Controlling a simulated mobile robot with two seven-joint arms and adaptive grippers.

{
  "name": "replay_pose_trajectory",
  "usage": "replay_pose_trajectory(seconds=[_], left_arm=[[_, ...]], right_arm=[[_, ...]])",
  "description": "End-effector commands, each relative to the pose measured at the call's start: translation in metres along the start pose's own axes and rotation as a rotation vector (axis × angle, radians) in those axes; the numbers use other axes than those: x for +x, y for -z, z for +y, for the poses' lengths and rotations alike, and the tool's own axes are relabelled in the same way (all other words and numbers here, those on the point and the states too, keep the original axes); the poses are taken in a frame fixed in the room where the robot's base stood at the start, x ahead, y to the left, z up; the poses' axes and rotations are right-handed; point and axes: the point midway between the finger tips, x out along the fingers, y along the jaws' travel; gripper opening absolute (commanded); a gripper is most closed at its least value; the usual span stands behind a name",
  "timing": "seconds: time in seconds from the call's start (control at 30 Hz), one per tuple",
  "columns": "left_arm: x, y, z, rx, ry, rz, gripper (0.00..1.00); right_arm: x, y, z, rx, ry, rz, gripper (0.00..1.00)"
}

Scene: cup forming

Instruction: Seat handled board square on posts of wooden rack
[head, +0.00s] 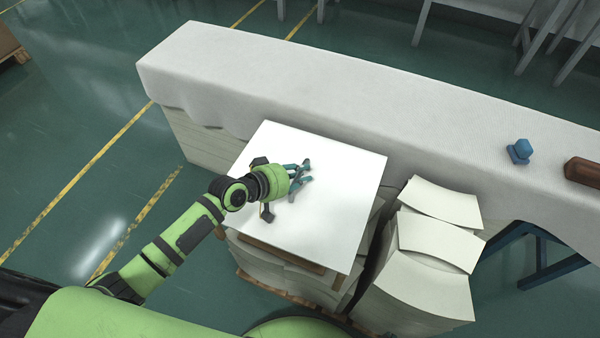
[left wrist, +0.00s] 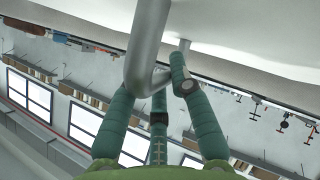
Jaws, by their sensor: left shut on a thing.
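The handled board (head: 335,165) is a flat white square in the head view, lying over a stack between the cloth-covered table and me. Its grey metal handle (left wrist: 146,50) shows large in the left wrist view. My left gripper (head: 301,174) is shut on the handle, its teal fingers on either side of the bar. A brown wooden edge, apparently the wooden rack (head: 280,256), shows under the board's near side. My right gripper is out of view.
A long table (head: 330,80) under white cloth runs behind the board. A blue object (head: 519,151) and a brown object (head: 583,171) sit at its right. Stacks of curved white sheets (head: 425,285) stand close to the board's right. Green floor is open at left.

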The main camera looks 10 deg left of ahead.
Motion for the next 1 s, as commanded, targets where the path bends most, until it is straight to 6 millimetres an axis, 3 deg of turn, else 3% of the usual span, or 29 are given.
replay_pose_trajectory(seconds=[0.67,0.7,0.73,0.77,1.0], left_arm=[[0.004,-0.003,-0.004,0.001,-0.003,0.005,0.00],[0.004,-0.002,-0.003,0.001,-0.004,0.005,0.32],[0.004,-0.002,-0.003,0.001,-0.003,0.005,0.44],[0.004,-0.003,-0.003,0.001,-0.003,0.004,0.48],[0.004,-0.004,-0.004,0.000,-0.001,0.002,0.48]], right_arm=[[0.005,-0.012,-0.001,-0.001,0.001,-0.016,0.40],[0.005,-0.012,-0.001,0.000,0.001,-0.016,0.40],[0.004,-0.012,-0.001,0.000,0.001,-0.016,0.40],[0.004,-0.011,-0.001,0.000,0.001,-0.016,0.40],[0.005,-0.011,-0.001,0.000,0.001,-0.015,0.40]])
